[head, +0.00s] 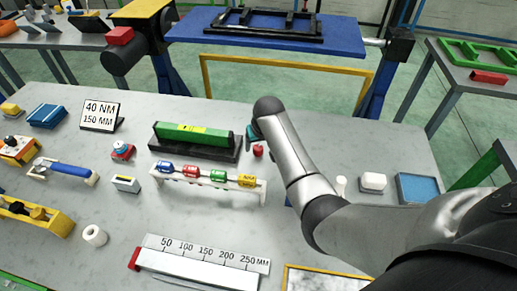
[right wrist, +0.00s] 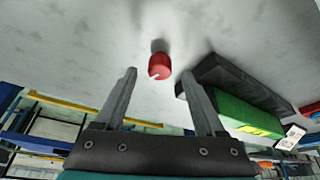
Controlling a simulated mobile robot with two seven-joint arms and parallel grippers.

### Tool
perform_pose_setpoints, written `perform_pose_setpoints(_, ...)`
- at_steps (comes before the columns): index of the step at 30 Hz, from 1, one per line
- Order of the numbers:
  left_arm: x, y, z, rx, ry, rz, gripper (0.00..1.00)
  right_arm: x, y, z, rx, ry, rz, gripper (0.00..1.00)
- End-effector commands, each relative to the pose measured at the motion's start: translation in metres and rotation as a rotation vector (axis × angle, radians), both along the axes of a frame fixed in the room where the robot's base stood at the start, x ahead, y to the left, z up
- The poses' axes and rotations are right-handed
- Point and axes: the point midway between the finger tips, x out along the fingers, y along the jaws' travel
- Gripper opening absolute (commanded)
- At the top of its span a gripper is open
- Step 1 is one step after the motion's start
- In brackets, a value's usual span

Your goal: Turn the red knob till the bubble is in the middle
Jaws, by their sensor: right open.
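The red knob (head: 258,151) stands on the grey table at the right end of the green level. In the right wrist view the red knob (right wrist: 159,67) has a pale mark on its face. The green level (head: 190,134) lies on a black base (head: 222,153) and has a yellow window (head: 188,128). The bubble is too small to make out. My right gripper (right wrist: 159,76) is open, with its fingers to either side of the knob's line and a visible gap to it. In the head view it is mostly hidden behind my arm. My left gripper is out of view.
A rack of coloured cylinders (head: 208,182) stands in front of the level. A sign (head: 100,116) reads 40 NM, 150 MM. A ruler (head: 200,262) lies at the front. A white block (head: 373,183) and blue tray (head: 418,188) are at right.

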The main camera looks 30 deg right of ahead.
Motion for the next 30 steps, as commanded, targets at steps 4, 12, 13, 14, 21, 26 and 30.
perform_pose_setpoints(4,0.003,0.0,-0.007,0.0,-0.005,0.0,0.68,0.006,-0.002,-0.015,-0.001,0.001,0.0,0.72)
perform_pose_setpoints(12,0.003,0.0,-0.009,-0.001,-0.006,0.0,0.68,0.01,-0.002,-0.023,-0.001,0.0,0.0,0.72)
perform_pose_setpoints(13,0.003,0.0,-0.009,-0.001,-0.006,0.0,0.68,0.01,-0.002,-0.023,-0.001,0.0,0.0,0.72)
perform_pose_setpoints(14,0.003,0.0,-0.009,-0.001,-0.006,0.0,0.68,0.01,-0.003,-0.023,-0.001,-0.001,0.0,0.72)
perform_pose_setpoints(21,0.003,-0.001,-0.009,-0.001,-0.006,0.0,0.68,0.01,-0.002,-0.023,-0.001,-0.001,0.0,0.65)
perform_pose_setpoints(26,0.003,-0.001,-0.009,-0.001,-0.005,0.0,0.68,0.01,-0.002,-0.023,-0.001,-0.001,0.0,0.47)
perform_pose_setpoints(30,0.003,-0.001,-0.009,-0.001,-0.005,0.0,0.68,0.01,-0.002,-0.023,-0.001,-0.001,0.0,0.31)
